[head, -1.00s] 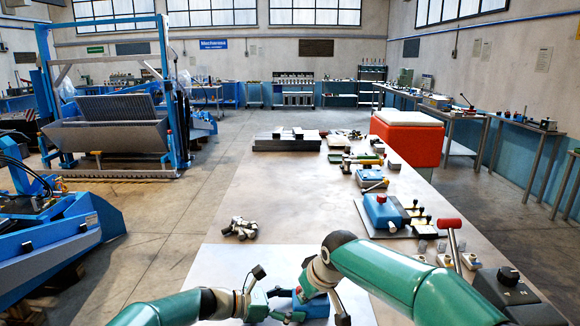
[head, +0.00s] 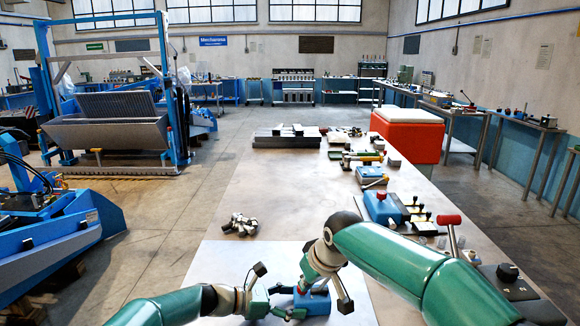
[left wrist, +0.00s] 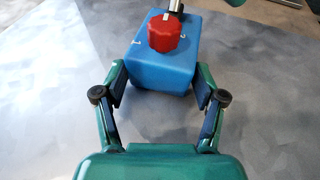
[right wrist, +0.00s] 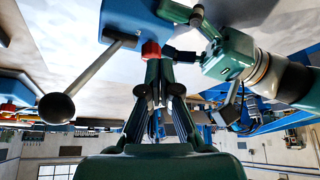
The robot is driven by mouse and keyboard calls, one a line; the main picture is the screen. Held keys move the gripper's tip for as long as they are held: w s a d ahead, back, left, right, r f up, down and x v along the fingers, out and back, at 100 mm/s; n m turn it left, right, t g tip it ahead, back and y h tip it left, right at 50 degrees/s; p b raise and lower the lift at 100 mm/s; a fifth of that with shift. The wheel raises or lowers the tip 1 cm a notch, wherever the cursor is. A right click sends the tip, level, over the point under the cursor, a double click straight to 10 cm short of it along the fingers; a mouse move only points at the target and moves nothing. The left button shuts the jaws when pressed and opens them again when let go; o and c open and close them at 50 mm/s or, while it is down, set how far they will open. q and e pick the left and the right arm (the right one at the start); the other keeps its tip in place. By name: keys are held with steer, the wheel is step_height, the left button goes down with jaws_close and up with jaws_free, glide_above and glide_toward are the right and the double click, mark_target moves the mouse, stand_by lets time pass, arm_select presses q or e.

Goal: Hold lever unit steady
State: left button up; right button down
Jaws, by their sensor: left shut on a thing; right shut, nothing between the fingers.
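The lever unit is a blue box (head: 318,304) on the pale table top, near the front of the head view. In the left wrist view the box (left wrist: 165,62) has a red knob (left wrist: 167,32) on its face, between two marks. My left gripper (left wrist: 160,92) is shut on the box's sides. In the right wrist view a metal lever with a dark ball end (right wrist: 57,107) sticks out from the blue box (right wrist: 135,17). My right gripper (right wrist: 160,72) is shut and empty, its tips close to the red knob (right wrist: 151,50); contact is unclear.
A heap of small metal parts (head: 240,224) lies left of centre on the table. Several blue units and small parts line the table's right side, with a red-handled lever (head: 448,221) near the front. The middle of the table is clear.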

mark_target(306, 295)
arm_select(q)
steer(key=shift+a, duration=0.1)
arm_select(e)
step_height(306, 295, up, 2)
steer(key=shift+r, duration=0.2)
arm_select(q)
steer(key=shift+w, duration=0.1)
arm_select(e)
steer(key=shift+d, duration=0.1)
steer(key=shift+w+d+f, duration=0.2)
steer(key=shift+d+f, duration=0.1)
steer(key=shift+f, duration=0.7)
steer(key=shift+w+d+f, duration=0.15)
steer(key=shift+d+f, duration=0.1)
steer(key=shift+f, duration=0.8)
steer(key=shift+w+d+f, duration=0.2)
steer(key=shift+d+f, duration=0.1)
steer(key=shift+f, duration=0.7)
arm_select(q)
jaws_close()
arm_select(e)
steer(key=shift+w+a, duration=0.2)
steer(key=shift+a, duration=0.1)
